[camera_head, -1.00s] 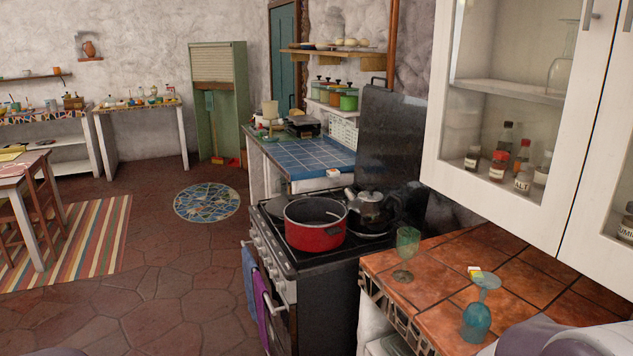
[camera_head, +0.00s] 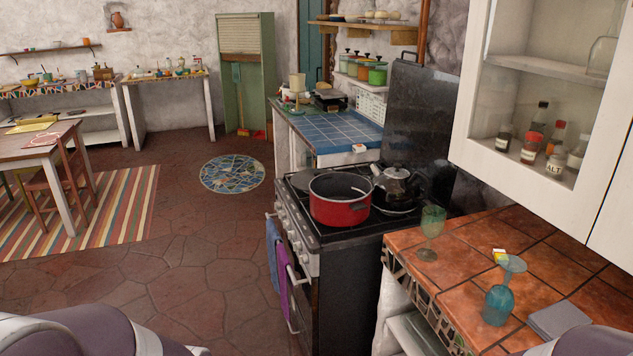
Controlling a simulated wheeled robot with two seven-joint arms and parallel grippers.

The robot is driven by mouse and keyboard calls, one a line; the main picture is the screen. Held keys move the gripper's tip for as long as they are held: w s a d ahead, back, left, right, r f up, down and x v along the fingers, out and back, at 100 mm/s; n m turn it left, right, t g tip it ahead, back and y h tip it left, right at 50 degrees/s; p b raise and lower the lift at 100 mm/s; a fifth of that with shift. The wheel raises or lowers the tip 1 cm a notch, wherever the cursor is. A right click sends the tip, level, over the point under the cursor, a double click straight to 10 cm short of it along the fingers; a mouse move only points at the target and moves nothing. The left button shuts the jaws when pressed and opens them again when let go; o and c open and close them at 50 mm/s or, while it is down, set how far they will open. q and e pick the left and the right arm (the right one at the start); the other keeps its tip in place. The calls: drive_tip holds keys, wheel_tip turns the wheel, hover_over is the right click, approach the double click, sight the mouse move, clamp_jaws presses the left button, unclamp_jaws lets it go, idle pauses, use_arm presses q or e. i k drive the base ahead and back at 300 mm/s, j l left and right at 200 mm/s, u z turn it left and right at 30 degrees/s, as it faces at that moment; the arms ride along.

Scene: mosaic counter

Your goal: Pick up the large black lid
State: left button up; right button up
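I cannot clearly make out a large black lid. A flat dark round shape (camera_head: 316,179) lies on the stove top, left of and behind the red pot (camera_head: 340,209); whether it is a lid, a pan or a burner I cannot tell. The red pot stands open on the stove. Neither gripper is in view; only parts of my own arms show at the bottom edge.
A kettle (camera_head: 396,186) stands behind the pot. The tiled counter (camera_head: 450,285) holds a green goblet (camera_head: 431,232), an upturned blue glass (camera_head: 498,303) and a grey folded item (camera_head: 559,319). A white cabinet (camera_head: 519,197) overhangs it. The floor (camera_head: 190,265) left of the stove is clear.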

sight(301, 180)
drive_tip(key=i+j+u, duration=0.4)
drive_tip(key=i, duration=0.3)
drive_tip(key=i+j+u, duration=0.45)
drive_tip(key=i, duration=0.25)
drive_tip(key=i+l+u, duration=0.1)
drive_tip(key=i+u, duration=0.3)
drive_tip(key=i, duration=0.35)
drive_tip(key=i+z, duration=0.45)
drive_tip(key=i+j+z, duration=0.15)
drive_tip(key=i+z, duration=0.25)
drive_tip(key=i+j+z, duration=0.3)
drive_tip(key=z, duration=0.15)
drive_tip(key=i+z, duration=0.2)
drive_tip(key=z, duration=0.25)
drive_tip(key=i+j+z, duration=0.1)
drive_tip(key=z, duration=0.4)
drive_tip(key=i+j+z, duration=0.2)
drive_tip(key=z, duration=0.25)
drive_tip(key=i+j+z, duration=0.2)
drive_tip(key=z, duration=0.25)
drive_tip(key=i+j+z, duration=0.1)
drive_tip(key=j+z, duration=0.35)
drive_tip(key=i+j+z, duration=0.1)
drive_tip(key=z, duration=0.4)
drive_tip(key=j+z, duration=0.45)
drive_tip(key=l, duration=0.1)
